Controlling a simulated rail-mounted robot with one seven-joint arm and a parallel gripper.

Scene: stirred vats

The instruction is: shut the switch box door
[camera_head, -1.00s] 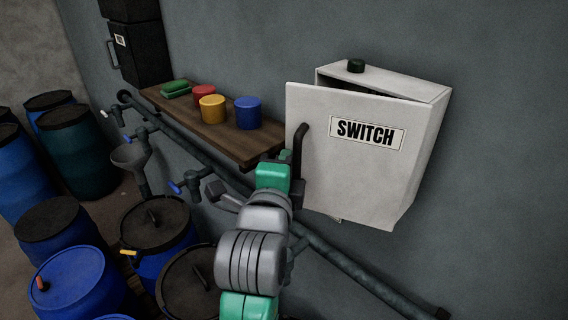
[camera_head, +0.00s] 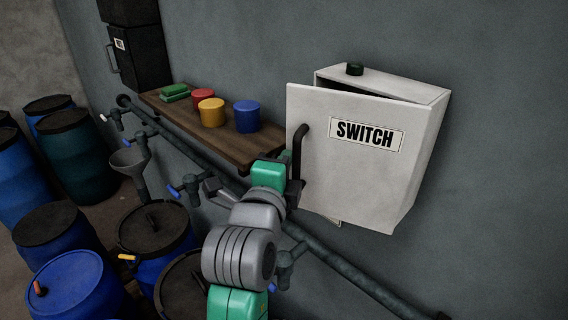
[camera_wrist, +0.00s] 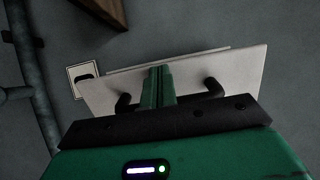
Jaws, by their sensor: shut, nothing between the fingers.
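The white switch box (camera_head: 425,160) hangs on the wall at the right. Its door (camera_head: 350,180), labelled SWITCH, stands ajar, with a dark gap along the top and its left edge away from the box. A black handle (camera_head: 304,145) is on the door's left side. My gripper (camera_head: 287,162) is at the handle's lower part. In the wrist view my fingers (camera_wrist: 158,85) are shut and point at the door (camera_wrist: 190,75), between the two ends of the handle (camera_wrist: 212,88). The middle of the handle is hidden, so I cannot tell whether they touch it.
A wooden shelf (camera_head: 215,133) left of the door holds red, yellow and blue tubs and a green item. A pipe (camera_head: 345,266) with taps runs below. Barrels (camera_head: 70,285) stand at lower left. The wall at right is clear.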

